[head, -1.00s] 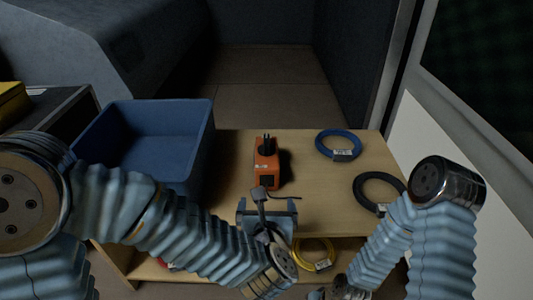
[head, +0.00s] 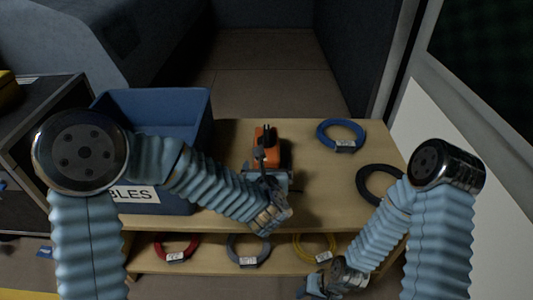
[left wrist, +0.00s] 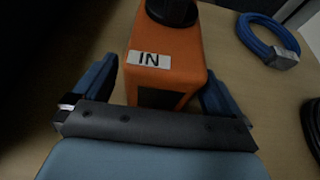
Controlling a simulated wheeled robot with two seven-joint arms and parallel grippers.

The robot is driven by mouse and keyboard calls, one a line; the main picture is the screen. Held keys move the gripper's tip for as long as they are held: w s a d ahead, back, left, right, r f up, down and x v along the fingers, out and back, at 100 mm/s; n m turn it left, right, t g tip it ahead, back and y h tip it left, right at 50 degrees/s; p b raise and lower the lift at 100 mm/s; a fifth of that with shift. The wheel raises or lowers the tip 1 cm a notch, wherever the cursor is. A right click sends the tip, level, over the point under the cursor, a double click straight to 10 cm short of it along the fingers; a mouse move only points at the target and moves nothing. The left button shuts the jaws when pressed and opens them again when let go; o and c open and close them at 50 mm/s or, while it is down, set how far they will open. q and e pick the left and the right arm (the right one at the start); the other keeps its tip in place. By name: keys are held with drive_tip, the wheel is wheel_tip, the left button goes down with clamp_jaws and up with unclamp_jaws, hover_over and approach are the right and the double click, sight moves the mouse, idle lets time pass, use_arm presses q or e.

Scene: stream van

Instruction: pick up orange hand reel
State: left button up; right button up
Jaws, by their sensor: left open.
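The orange hand reel (head: 266,142) stands on the wooden shelf top, a box shape with a black part on top. In the left wrist view the reel (left wrist: 172,50) shows a white label reading "IN". My left gripper (head: 267,174) is at the near side of the reel in the head view and hides its lower part. In the left wrist view my left gripper (left wrist: 155,95) is open, with one blue finger on each side of the reel's near end. Gaps show between the fingers and the reel. My right gripper (head: 318,287) is low in front of the shelf, away from the reel.
A blue bin (head: 148,103) with a label stands left of the reel. A blue cable coil (head: 323,140) and a black coil (head: 364,186) lie to the right. Red (head: 160,248), grey (head: 233,250) and yellow (head: 298,247) coils lie on the lower shelf.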

use_arm(q)
drive_tip(key=shift+x, duration=1.15)
drive_tip(key=shift+c, duration=0.2)
drive_tip(key=c, duration=1.1)
drive_tip(key=shift+r, duration=0.15)
